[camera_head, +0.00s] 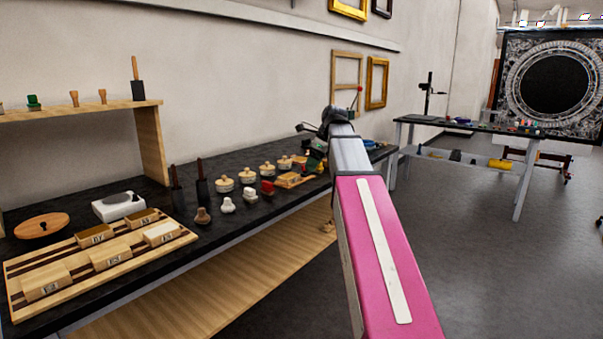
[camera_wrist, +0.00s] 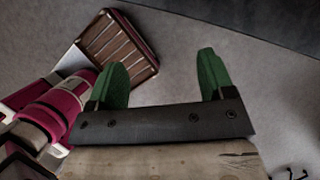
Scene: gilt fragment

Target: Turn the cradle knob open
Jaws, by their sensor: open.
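I cannot pick out a cradle or its knob for certain in either view. In the head view my pink and grey arm reaches over the right part of the black workbench (camera_head: 217,225). My gripper is mostly hidden there behind the arm's dark wrist. In the wrist view my gripper (camera_wrist: 163,62) has two green fingers spread wide apart, with nothing between them. Grey floor shows behind the fingers. A small wooden stand (camera_head: 293,181) sits on the bench just left of the wrist, too small to make out.
Lidded pots (camera_head: 225,184), small knob-like pieces (camera_head: 202,216) and a red piece (camera_head: 267,188) stand along the bench. A wooden board with blocks (camera_head: 20,301) lies at front left. A wooden shelf (camera_head: 153,147) stands behind. Another table (camera_head: 470,128) is at back right, with open floor before it.

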